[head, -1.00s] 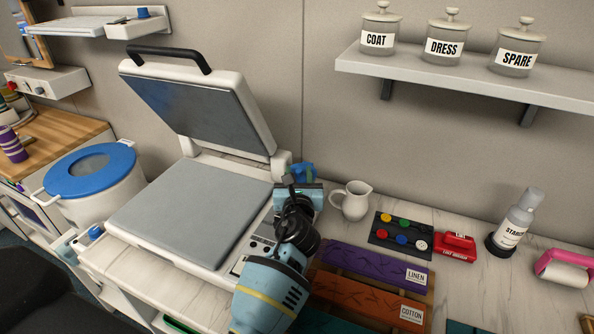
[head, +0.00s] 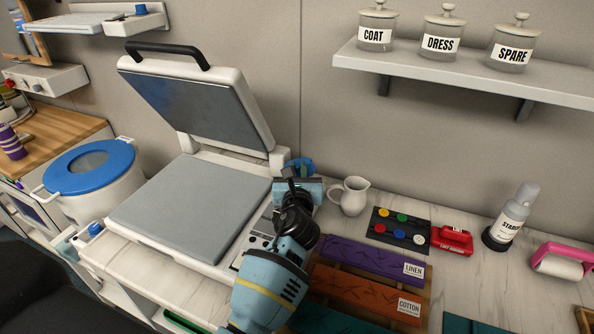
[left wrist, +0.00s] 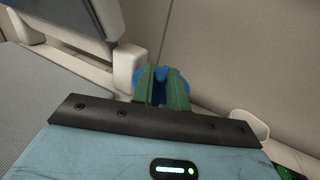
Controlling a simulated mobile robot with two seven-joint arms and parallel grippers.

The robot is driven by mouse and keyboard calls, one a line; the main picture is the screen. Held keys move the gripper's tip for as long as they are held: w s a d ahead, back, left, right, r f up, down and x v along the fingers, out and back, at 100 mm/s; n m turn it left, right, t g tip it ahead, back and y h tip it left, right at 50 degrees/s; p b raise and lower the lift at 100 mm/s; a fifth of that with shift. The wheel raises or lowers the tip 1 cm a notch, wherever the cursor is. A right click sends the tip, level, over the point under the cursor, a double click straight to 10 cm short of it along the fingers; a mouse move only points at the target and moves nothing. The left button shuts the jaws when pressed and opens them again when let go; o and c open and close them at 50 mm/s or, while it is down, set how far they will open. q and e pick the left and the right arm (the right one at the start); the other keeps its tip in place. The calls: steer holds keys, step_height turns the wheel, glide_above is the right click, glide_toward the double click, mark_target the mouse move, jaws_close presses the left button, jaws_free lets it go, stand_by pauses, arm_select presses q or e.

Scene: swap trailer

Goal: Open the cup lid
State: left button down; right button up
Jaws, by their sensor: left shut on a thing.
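My left gripper (head: 300,171) reaches to the back of the counter, just right of the open press. In the left wrist view its green fingers (left wrist: 162,88) are shut on a blue rounded thing (left wrist: 186,84). The same blue thing (head: 305,163) shows in the head view only as a small patch past the gripper. Most of it is hidden, so I cannot tell whether it is the cup lid, and no cup body shows under it. My right gripper is not in view.
The open press (head: 190,207) stands close left of my gripper. A white pitcher (head: 351,197) stands close right. A jar shelf (head: 470,75) hangs above.

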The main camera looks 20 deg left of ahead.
mark_target(299, 166)
arm_select(q)
steer(key=shift+r+g+p, duration=0.3)
steer(key=shift+r, duration=0.15)
steer(key=shift+w+r+m+g+h, duration=0.2)
steer(key=shift+r+m+g+h, duration=0.1)
steer(key=shift+r, duration=0.05)
steer(key=r+g, duration=0.1)
steer(key=w+m+g, duration=0.1)
steer(key=g, duration=0.1)
steer(key=shift+w+r+h, duration=0.15)
steer(key=shift+r+h, duration=0.15)
steer(key=shift+r, duration=0.05)
steer(key=shift+w+r+g, duration=0.3)
steer(key=shift+w+g, duration=0.15)
steer(key=shift+g, duration=0.45)
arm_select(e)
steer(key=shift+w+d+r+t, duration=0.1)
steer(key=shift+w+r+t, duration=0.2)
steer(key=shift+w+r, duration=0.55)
arm_select(q)
steer(key=c, duration=1.4)
jaws_free()
